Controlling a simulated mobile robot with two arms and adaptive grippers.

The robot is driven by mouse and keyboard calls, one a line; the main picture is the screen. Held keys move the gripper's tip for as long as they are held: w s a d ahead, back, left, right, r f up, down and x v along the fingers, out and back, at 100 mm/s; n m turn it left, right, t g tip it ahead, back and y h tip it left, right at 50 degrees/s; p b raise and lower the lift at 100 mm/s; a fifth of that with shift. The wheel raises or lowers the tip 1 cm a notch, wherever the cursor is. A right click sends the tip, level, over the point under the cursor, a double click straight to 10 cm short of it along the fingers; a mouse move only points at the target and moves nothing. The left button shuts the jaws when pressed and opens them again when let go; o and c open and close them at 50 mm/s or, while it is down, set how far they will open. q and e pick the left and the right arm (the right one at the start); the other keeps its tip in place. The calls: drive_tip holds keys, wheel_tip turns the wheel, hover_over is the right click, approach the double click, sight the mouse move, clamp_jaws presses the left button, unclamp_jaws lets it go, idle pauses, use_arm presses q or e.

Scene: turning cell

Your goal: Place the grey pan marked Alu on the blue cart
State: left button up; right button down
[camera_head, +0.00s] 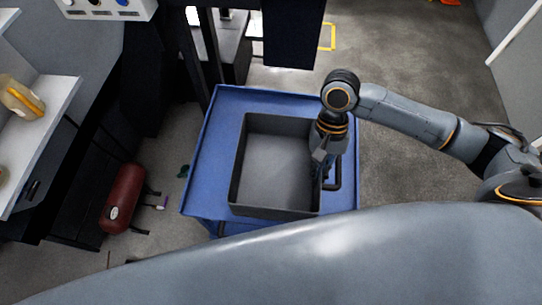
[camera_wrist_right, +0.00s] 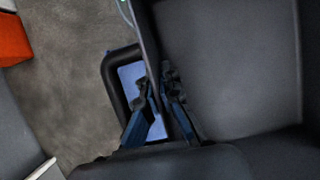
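The grey pan (camera_head: 277,165), an open rectangular tray with dark walls, appears to rest flat on top of the blue cart (camera_head: 212,150). No Alu mark is readable. A dark loop handle (camera_head: 338,172) sticks out from the pan's right side. My right gripper (camera_head: 324,174) points down at that side, beside the handle. In the right wrist view its fingers (camera_wrist_right: 160,110) look apart, near the pan's wall and the handle (camera_wrist_right: 108,85), with blue cart surface showing below. Whether they touch the pan is not clear. The pan's interior (camera_wrist_right: 230,60) looks empty. My left gripper is not in view.
A shelf (camera_head: 50,110) with a yellow-labelled bottle (camera_head: 22,97) stands at the left. A red cylinder (camera_head: 123,198) lies on the floor left of the cart. Dark machine parts stand behind the cart. Open grey floor (camera_head: 410,60) lies at the back right.

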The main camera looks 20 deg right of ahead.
sight(303, 163)
wheel_tip(303, 163, down, 6)
drive_tip(key=s+d+m+t+y+b, duration=0.1)
drive_tip(key=m+y+b, duration=0.1)
drive_tip(key=m+b, duration=0.3)
drive_tip(key=w+f, duration=0.1)
drive_tip(key=w, duration=0.2)
drive_tip(key=w+a+f, duration=0.1)
drive_tip(key=w, duration=0.1)
drive_tip(key=w+f, duration=0.1)
drive_tip(key=w, duration=0.2)
drive_tip(key=shift+w+a+f+b, duration=0.2)
drive_tip(key=shift+w+b, duration=0.15)
drive_tip(key=shift+b, duration=0.05)
use_arm(q)
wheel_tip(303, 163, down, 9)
drive_tip(key=b, duration=0.1)
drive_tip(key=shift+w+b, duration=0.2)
drive_tip(key=shift+b, duration=0.1)
use_arm(e)
drive_tip(key=shift+w+a+f, duration=0.1)
drive_tip(key=shift+w+f, duration=0.75)
drive_tip(key=shift+f, duration=0.65)
drive_tip(key=shift+w+a+f, duration=0.1)
drive_tip(key=shift+w+f, duration=0.7)
drive_tip(key=shift+f, duration=0.75)
drive_tip(key=shift+w+a+f, duration=0.1)
drive_tip(key=shift+w+f, duration=0.75)
drive_tip(key=shift+f, duration=0.65)
